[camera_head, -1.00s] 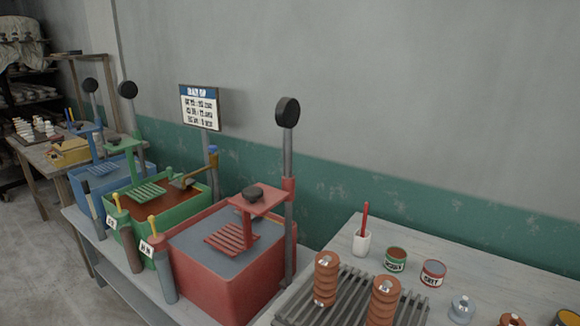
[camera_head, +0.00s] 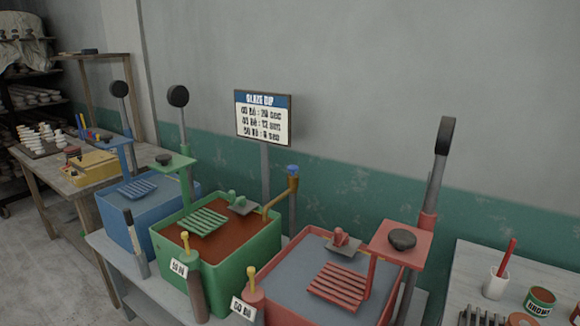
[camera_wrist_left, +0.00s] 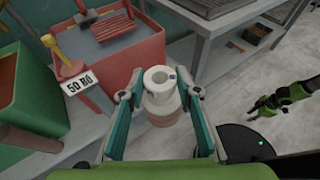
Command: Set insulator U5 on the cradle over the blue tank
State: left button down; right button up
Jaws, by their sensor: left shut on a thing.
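A pale, ringed insulator (camera_wrist_left: 160,98) with a hole in its top is held between the teal fingers of my left gripper (camera_wrist_left: 160,94) in the left wrist view. No U5 mark can be read on it. The blue tank (camera_head: 125,238) stands farthest left in the row of tanks in the head view. Its blue slatted cradle (camera_head: 137,188) sits over it, empty, under a blue arm on a post. My right gripper (camera_wrist_left: 264,106) shows at the right of the left wrist view, small and dark; its jaw state is unclear.
The green tank (camera_head: 240,268) and red tank (camera_head: 388,292) stand right of the blue one, each with an empty cradle. The posts with black knobs (camera_head: 178,96) rise behind. A dip sign (camera_head: 263,119) stands at the back. A yellow box (camera_head: 90,168) sits on the far left table.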

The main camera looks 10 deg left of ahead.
aim_at(137, 187)
jog(key=i+j, duration=0.1)
jog(key=j, duration=0.3)
jog(key=i+j, duration=0.15)
jog(key=j, duration=0.25)
jog(key=i+j, duration=0.1)
jog(key=j, duration=0.3)
jog(key=i+j, duration=0.15)
jog(key=j, duration=0.25)
jog(key=i+j, duration=0.1)
jog(key=j, duration=0.3)
